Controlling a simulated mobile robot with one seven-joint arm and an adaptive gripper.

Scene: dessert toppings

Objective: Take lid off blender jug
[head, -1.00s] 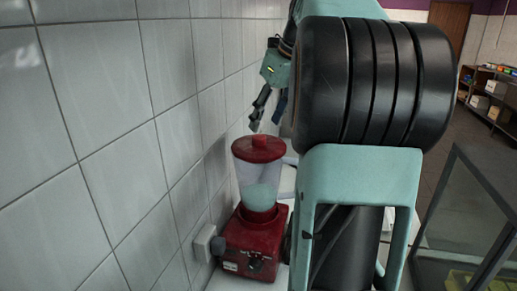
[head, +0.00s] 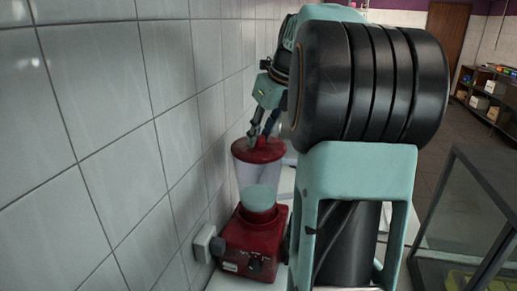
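The red blender lid (head: 258,153) sits on top of the clear blender jug (head: 249,176), which has pale green contents (head: 258,199) in its lower part. The jug stands upright on the red blender base (head: 252,243) by the tiled wall. My gripper (head: 260,138) points down at the lid, with its dark fingertips at the lid's central knob. The fingers hide most of the knob. I cannot tell whether they grip it or are only around it.
The white tiled wall (head: 110,130) runs close along the left of the blender, with a wall socket (head: 204,243) beside the base. My arm covers the middle of the view. A glass case (head: 465,215) stands at the right. Shelves with boxes (head: 490,95) are far behind.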

